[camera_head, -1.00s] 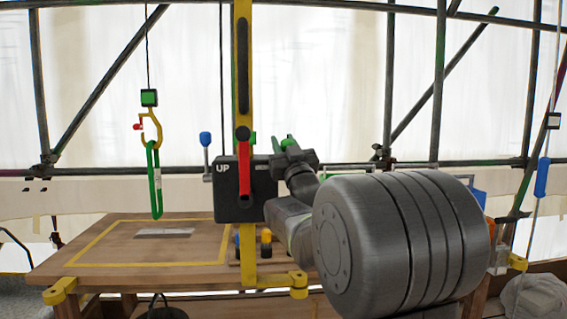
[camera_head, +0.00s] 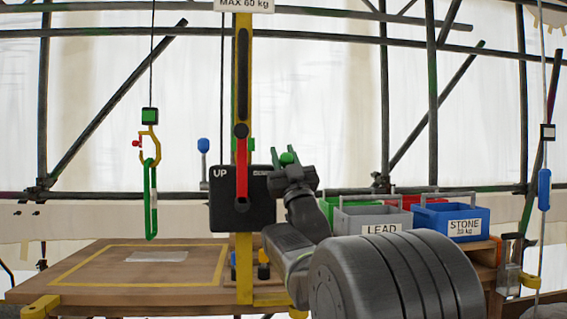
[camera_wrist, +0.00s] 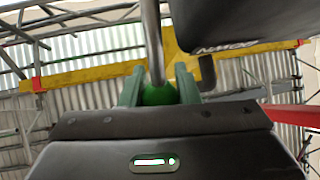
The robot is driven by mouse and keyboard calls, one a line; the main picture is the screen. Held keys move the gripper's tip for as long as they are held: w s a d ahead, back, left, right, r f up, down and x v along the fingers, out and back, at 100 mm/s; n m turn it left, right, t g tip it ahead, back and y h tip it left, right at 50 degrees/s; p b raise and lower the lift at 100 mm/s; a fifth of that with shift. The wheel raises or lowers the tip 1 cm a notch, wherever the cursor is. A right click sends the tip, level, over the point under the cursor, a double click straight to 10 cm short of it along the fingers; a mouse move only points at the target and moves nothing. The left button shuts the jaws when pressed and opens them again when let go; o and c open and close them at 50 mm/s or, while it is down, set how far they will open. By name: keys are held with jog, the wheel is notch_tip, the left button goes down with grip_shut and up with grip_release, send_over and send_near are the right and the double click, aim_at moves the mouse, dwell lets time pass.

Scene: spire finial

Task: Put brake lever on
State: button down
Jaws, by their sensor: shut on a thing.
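My gripper (camera_head: 284,157) is shut on a green ball knob (camera_wrist: 160,94) at the end of a grey rod (camera_wrist: 153,45). The knob also shows between my fingers in the head view (camera_head: 288,158). Just left of it is a black control box (camera_head: 240,216) marked UP, with a red lever (camera_head: 241,168) on its front, upright on the yellow post. A blue-knobbed lever (camera_head: 203,147) stands left of the box. No label shows which lever is the brake. In the wrist view the black box (camera_wrist: 240,18) reads DOWN, and a red bar (camera_wrist: 293,114) lies at right.
A yellow hook (camera_head: 149,142) with a green link (camera_head: 150,200) hangs over the wooden table (camera_head: 60,265). A grey LEAD bin (camera_head: 372,221) and a blue STONE bin (camera_head: 450,220) stand at right. Scaffold poles cross behind.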

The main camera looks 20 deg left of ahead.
dwell(0.3)
jog(key=c, duration=1.1)
grip_release()
jog(key=shift+f, duration=0.1)
jog(key=v, duration=1.3)
jog(key=shift+s+d+f, duration=0.2)
jog(key=shift+f, duration=0.1)
jog(key=x, duration=1.4)
jog(key=shift+d, duration=0.1)
